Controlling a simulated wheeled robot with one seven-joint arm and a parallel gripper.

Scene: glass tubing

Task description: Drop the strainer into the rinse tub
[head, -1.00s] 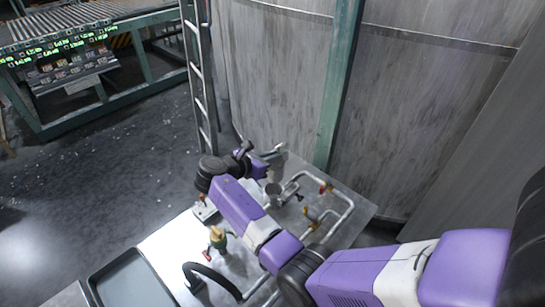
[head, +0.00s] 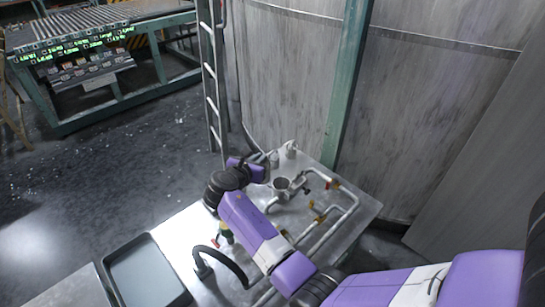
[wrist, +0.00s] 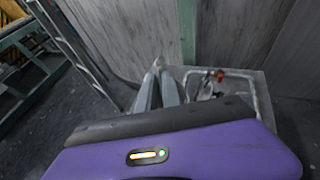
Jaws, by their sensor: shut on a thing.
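My gripper (head: 275,158) is beyond the dark wrist joint, over the far left part of the steel bench. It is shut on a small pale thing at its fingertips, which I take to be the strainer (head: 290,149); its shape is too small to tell. In the wrist view the two grey fingers (wrist: 157,88) point away, close together, with a pale bit at their tips. The rinse tub appears to be the shallow grey tub (head: 145,275) at the lower left in the head view. It looks empty and is far from my gripper.
A metal cup (head: 282,186) stands on the bench near the pipes (head: 345,208) with red and yellow valve handles. A black curved hose (head: 222,256) rises beside the tub. A large tank (head: 440,110) and green post (head: 347,85) stand behind; a ladder (head: 212,90) is at left.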

